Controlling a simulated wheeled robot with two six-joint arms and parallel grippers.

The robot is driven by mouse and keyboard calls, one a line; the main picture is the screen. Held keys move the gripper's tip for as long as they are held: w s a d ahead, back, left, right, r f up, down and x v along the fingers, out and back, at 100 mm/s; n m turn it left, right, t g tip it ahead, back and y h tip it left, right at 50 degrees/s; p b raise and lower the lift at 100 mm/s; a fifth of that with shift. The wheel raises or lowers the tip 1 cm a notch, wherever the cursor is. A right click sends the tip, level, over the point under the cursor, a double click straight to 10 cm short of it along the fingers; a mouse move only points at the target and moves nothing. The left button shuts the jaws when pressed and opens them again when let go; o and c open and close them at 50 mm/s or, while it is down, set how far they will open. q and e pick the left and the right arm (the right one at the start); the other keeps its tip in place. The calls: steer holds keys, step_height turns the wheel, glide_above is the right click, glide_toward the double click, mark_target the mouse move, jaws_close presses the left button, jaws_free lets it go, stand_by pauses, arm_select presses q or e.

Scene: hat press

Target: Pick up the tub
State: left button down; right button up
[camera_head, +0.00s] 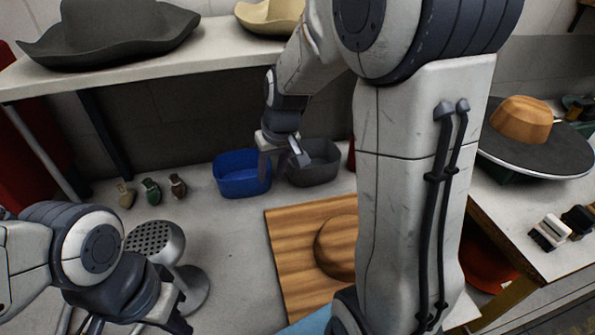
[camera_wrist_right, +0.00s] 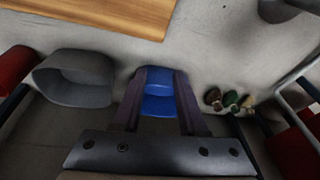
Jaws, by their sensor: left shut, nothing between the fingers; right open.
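A blue tub (camera_head: 242,180) stands on the grey table below the shelf. A grey tub (camera_head: 315,172) stands just to its right. My right gripper (camera_head: 284,158) is open and empty, above and in front of the gap between these tubs. In the right wrist view the blue tub (camera_wrist_right: 158,98) shows between the fingers (camera_wrist_right: 161,76), with its sides partly hidden by them. The grey tub (camera_wrist_right: 75,80) lies left of the fingers there. A red tub-like thing (camera_wrist_right: 14,68) is cut by that view's edge. My left gripper (camera_head: 178,308) is shut and empty at lower left.
A perforated metal steamer head (camera_head: 156,240) is near my left gripper. A wooden board (camera_head: 288,240) carries a brown hat (camera_head: 335,247), partly hidden by my right arm. Hats lie on the shelf (camera_head: 110,70) above.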

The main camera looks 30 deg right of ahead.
steer(key=w+d+f+m+t+b, duration=0.1)
steer(key=w+d+f, duration=0.1)
steer(key=d, duration=0.4)
steer(key=w+d+f+m+b, duration=0.1)
steer(key=w+d+f, duration=0.1)
steer(key=d, duration=0.4)
steer(key=m+h+b, duration=0.1)
steer(key=m+h, duration=0.1)
glide_above(335, 162)
steer(key=d, duration=0.2)
steer(key=f, duration=0.2)
steer(key=shift+m+t, duration=0.3)
steer(key=x, duration=0.4)
steer(key=shift+s+d+f, duration=0.1)
steer(key=shift+s+d, duration=0.1)
steer(key=shift+s, duration=0.1)
steer(key=x, duration=0.5)
steer(key=shift+w+f, duration=0.2)
steer(key=shift+w, duration=0.3)
arm_select(q)
step_height(335, 162, down, 4)
steer(key=shift+s+f, duration=0.1)
steer(key=shift+f, duration=0.05)
arm_select(e)
steer(key=shift+a, duration=0.1)
jaws_close()
